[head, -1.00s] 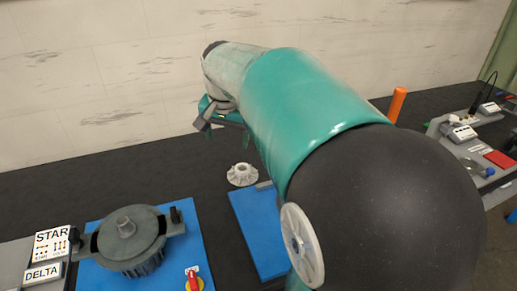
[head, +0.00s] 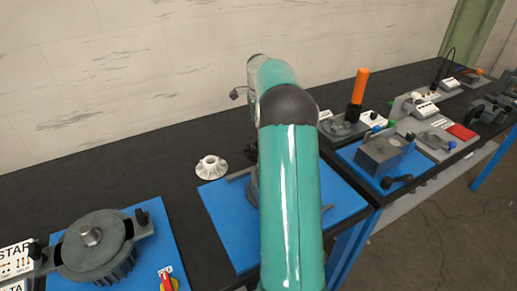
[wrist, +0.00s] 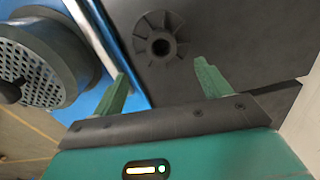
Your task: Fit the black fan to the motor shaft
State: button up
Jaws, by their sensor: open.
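The black fan (wrist: 160,45) lies on the dark bench in the wrist view, hub hole towards the camera. My gripper (wrist: 160,78) is open and empty, its green fingers set wide on either side of the fan's line; I cannot tell the height between them. In the head view my arm hides the gripper and I cannot make out a black fan.
A pale flanged wheel (head: 211,167) lies behind the middle blue mat (head: 225,228). A perforated round cover (wrist: 38,62) is left of the fan. A red-yellow switch (head: 168,282) is beside the motor. Clamps and an orange-handled tool (head: 359,90) fill the right.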

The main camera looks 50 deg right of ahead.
aim_at(250, 151)
notch_tip(250, 151, down, 11)
jog(key=shift+w+r, duration=0.1)
jog(key=shift+w, duration=0.05)
jog(key=c, duration=1.2)
jog(key=shift+r, duration=0.1)
